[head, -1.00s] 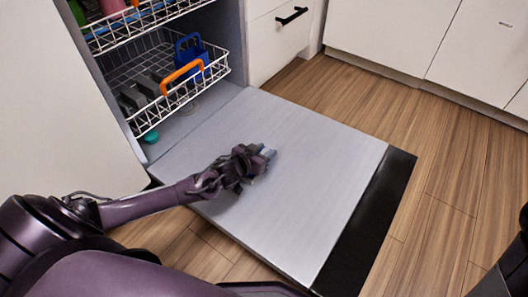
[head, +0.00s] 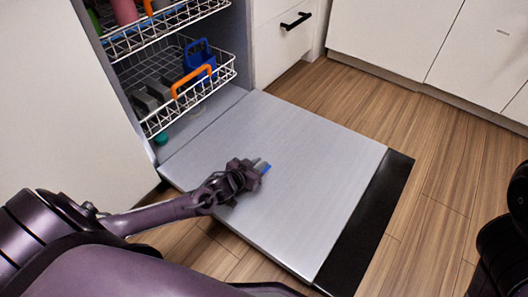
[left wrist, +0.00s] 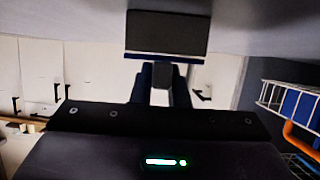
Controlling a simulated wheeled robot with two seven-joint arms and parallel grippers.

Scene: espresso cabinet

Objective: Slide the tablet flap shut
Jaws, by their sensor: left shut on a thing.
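The tablet flap appears as a dark grey panel (left wrist: 166,32) with a pale and blue edge, on the inner face of the open dishwasher door (head: 310,170). In the head view, a small grey-and-blue part (head: 263,167) shows at the tip of my left gripper (head: 257,168). In the left wrist view, the fingers of my left gripper (left wrist: 165,78) are close together at the panel's blue edge. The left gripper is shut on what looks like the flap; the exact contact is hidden. My right gripper is not visible; only dark right arm parts show at the right edge.
Two white wire racks stand in the dishwasher. The lower rack (head: 190,98) holds a blue item (head: 199,58) and an orange-handled item (head: 190,80). A drawer with a black handle (head: 296,20) is behind. Wood floor (head: 440,200) is clear at right.

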